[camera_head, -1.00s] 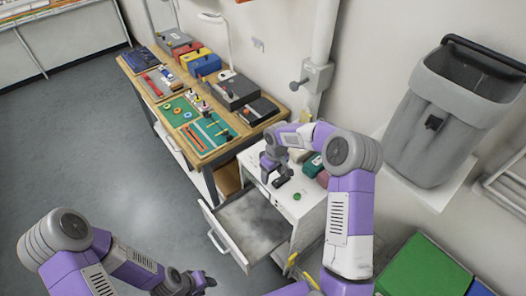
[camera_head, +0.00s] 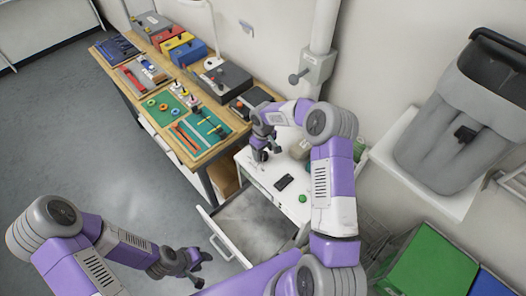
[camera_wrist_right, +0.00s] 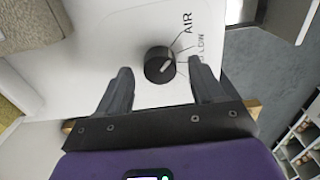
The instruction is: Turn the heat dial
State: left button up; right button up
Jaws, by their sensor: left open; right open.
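A round black dial (camera_wrist_right: 159,66) with a white pointer mark sits on a white panel in the right wrist view. Beside it are lines and the printed words "AIR" and "LOW"; no word "heat" is readable. My right gripper (camera_wrist_right: 163,88) is open, with one dark finger on each side of the dial in the picture; I cannot tell whether they touch it. In the head view my right gripper (camera_head: 262,150) is over the left end of the white cabinet top and hides the dial. My left gripper (camera_head: 190,264) is open and empty, low in front of the open drawer.
The white cabinet (camera_head: 262,180) holds a black item (camera_head: 284,182) and a small green item (camera_head: 303,198). Its drawer (camera_head: 245,228) stands open. A wooden workbench (camera_head: 205,155) with tool trays adjoins it. A grey bin (camera_head: 455,115) stands at the right.

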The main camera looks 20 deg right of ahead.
jog(key=shift+w+f, duration=0.15)
jog(key=shift+f, duration=0.65)
jog(key=c, duration=1.1)
jog(key=shift+o, duration=0.2)
jog(key=shift+f+m+b, duration=0.1)
jog(key=shift+m+b, duration=1.2)
jog(key=shift+b, duration=0.2)
jog(key=m+b, duration=0.2)
jog(key=shift+m, duration=0.4)
jog(key=m+b, duration=0.1)
jog(key=m, duration=0.1)
jog(key=shift+m+b, duration=0.9)
jog(key=shift+m, duration=1.2)
